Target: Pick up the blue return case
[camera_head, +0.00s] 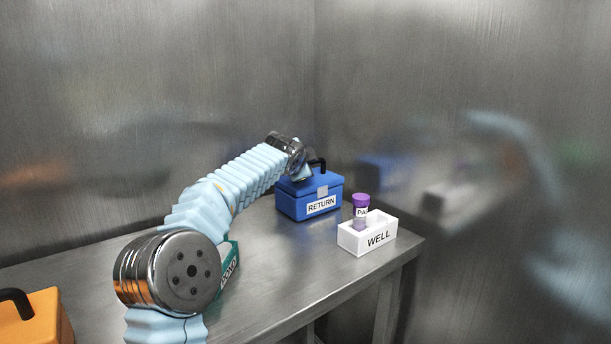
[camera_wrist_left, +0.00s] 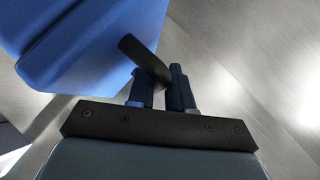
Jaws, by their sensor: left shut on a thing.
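The blue return case (camera_head: 310,195) stands on the metal table near the back corner, with a white RETURN label on its front and a black handle (camera_head: 318,163) on top. My left gripper (camera_head: 304,172) reaches the handle from the left and is partly hidden by its own wrist in the head view. In the left wrist view, my left gripper (camera_wrist_left: 164,88) is shut on the case's black handle (camera_wrist_left: 141,56), with the blue case (camera_wrist_left: 85,50) at the upper left. Whether the case touches the table is hard to tell. My right gripper is in neither view.
A white WELL holder (camera_head: 367,239) with a purple-capped tube (camera_head: 361,205) stands right of the case near the table edge. A green labelled thing (camera_head: 230,265) is partly behind my left arm. An orange case (camera_head: 38,318) is at the lower left. Metal walls close off the back and right.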

